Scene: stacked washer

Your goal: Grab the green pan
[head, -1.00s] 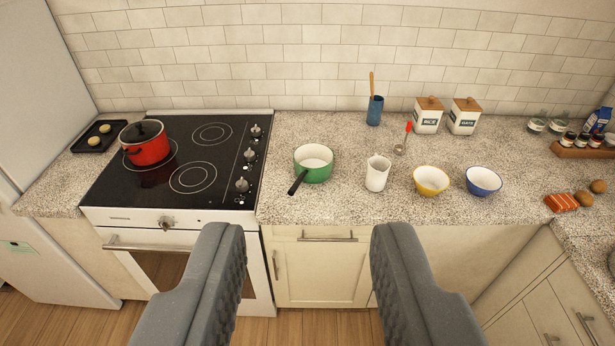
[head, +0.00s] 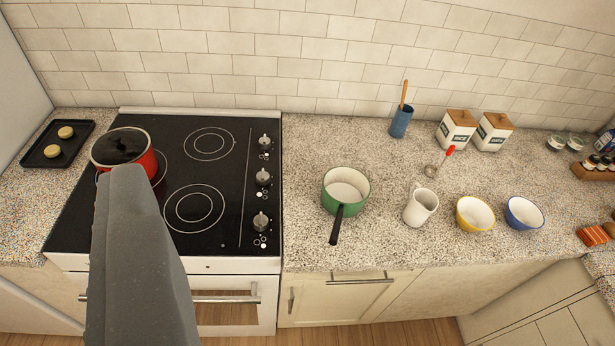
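The green pan (head: 329,203) stands upright on the speckled counter, right of the stove. Its inside is pale, and its black handle (head: 337,224) points toward the front edge of the counter. Only one grey finger of my gripper (head: 140,255) shows, at the lower left, in front of the stove and well left of the pan. The other finger is not visible, so the opening cannot be judged. Nothing shows held, and the pan looks untouched.
A red pot (head: 143,160) with a dark lid sits on the black stove (head: 230,160). A white mug (head: 421,207), a yellow bowl (head: 475,214) and a blue bowl (head: 524,213) stand right of the pan. The counter left of the pan is clear.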

